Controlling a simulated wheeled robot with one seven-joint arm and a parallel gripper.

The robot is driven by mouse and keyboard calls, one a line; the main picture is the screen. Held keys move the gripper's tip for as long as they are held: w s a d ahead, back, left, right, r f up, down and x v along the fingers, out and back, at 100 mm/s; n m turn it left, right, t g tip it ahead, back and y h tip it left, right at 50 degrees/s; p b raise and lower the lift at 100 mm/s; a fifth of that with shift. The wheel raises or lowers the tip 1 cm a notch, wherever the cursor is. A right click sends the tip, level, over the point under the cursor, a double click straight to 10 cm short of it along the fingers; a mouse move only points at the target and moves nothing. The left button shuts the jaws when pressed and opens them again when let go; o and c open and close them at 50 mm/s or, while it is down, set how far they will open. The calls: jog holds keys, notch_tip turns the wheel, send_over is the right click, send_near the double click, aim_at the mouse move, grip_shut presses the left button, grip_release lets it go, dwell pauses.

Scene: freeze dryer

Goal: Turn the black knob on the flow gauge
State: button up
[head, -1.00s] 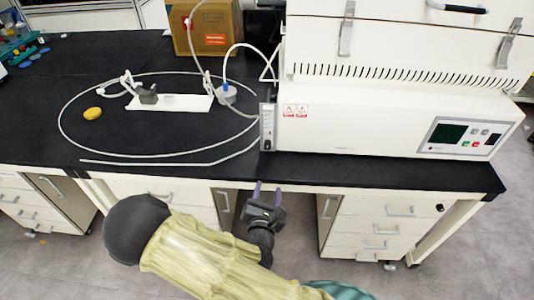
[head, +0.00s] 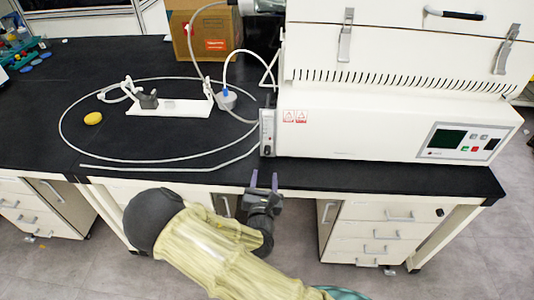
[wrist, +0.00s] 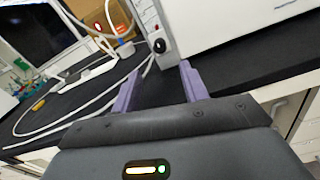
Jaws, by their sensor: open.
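The flow gauge (head: 267,127) is a narrow upright panel at the left front corner of the white freeze dryer (head: 390,130). In the wrist view the flow gauge (wrist: 153,32) shows a small dark round knob (wrist: 160,45) low on its face. In the head view the knob (head: 267,149) is a tiny dark spot. My gripper (head: 264,181) is at the bench's front edge, just in front of and below the gauge. Its two purple fingers (wrist: 158,84) are apart, with nothing between them. The knob appears beyond the fingertips, not touched.
A pale tube (head: 150,160) loops over the black bench (head: 60,110). A white stand (head: 170,105), a yellow object (head: 93,118) and a cardboard box (head: 205,35) lie left of the dryer. Drawers (head: 375,225) stand under the bench.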

aim_at(267, 154)
jog(key=w+p, duration=0.1)
jog(key=w, duration=0.9)
jog(key=shift+w+d, duration=0.15)
jog(key=shift+w, duration=0.2)
grip_shut()
